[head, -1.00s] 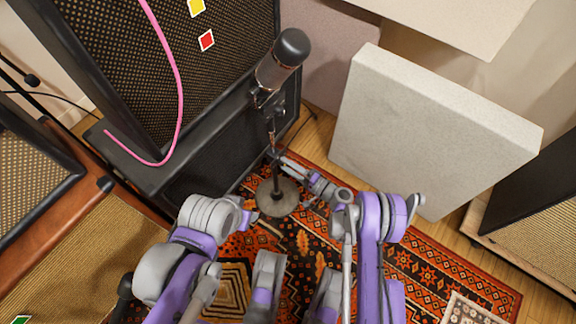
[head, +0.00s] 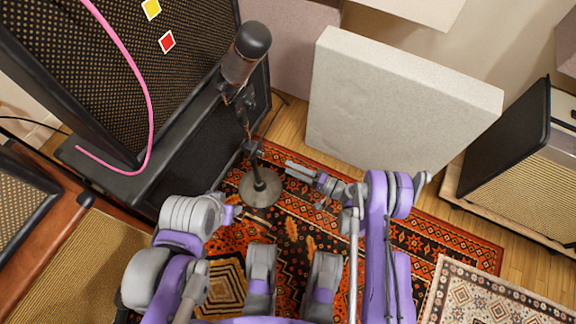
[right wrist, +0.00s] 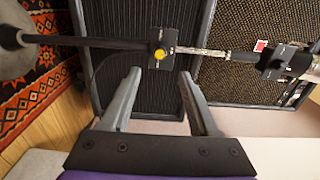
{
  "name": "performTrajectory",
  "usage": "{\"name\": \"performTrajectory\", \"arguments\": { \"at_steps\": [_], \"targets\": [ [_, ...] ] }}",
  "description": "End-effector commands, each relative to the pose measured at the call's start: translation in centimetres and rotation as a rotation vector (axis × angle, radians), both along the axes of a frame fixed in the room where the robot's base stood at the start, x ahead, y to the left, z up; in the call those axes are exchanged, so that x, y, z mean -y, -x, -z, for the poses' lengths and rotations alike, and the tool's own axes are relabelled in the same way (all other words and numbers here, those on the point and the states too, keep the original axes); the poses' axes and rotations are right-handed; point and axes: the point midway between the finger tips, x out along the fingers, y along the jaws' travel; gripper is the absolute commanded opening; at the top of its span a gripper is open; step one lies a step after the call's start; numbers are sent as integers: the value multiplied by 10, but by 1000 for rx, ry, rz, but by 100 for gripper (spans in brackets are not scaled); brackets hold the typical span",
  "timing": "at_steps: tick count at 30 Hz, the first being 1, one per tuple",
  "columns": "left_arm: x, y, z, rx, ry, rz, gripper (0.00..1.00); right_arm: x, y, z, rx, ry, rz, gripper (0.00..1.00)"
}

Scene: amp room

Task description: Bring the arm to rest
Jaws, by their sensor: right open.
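My right gripper (head: 302,172) is open and empty, to the right of the microphone stand (head: 260,187) and pointing toward its pole. In the right wrist view its two fingers (right wrist: 160,76) are spread, with the stand's pole (right wrist: 100,42) and its yellow-marked clutch (right wrist: 160,50) just past the tips. No contact shows. The dark microphone (head: 245,55) sits on top of the stand. My left arm is folded at lower left. Only a small part near its end shows, and its fingers cannot be made out.
A large amplifier cabinet (head: 120,70) with a pink cable (head: 145,90) stands behind the stand on the left. A pale panel (head: 400,105) leans at the back. Another amplifier (head: 520,165) is at right. Patterned rugs (head: 430,235) cover the floor.

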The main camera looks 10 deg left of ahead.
Motion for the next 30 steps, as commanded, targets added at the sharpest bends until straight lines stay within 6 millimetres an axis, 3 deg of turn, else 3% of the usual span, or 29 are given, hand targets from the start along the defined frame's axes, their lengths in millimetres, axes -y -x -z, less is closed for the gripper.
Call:
{"name": "performTrajectory", "arguments": {
  "at_steps": [17,20,24,30],
  "targets": [
    [0,0,0,0,0,0,50,0,-4,-6,-3,18,-1,62],
    [0,0,0,0,0,0,50,0,-12,-20,-10,73,-5,62],
    [0,0,0,0,0,0,50,5,-24,-54,-26,204,-13,62],
    [0,0,0,0,0,0,50,20,-23,-105,-46,417,-20,62]
  ]
}}
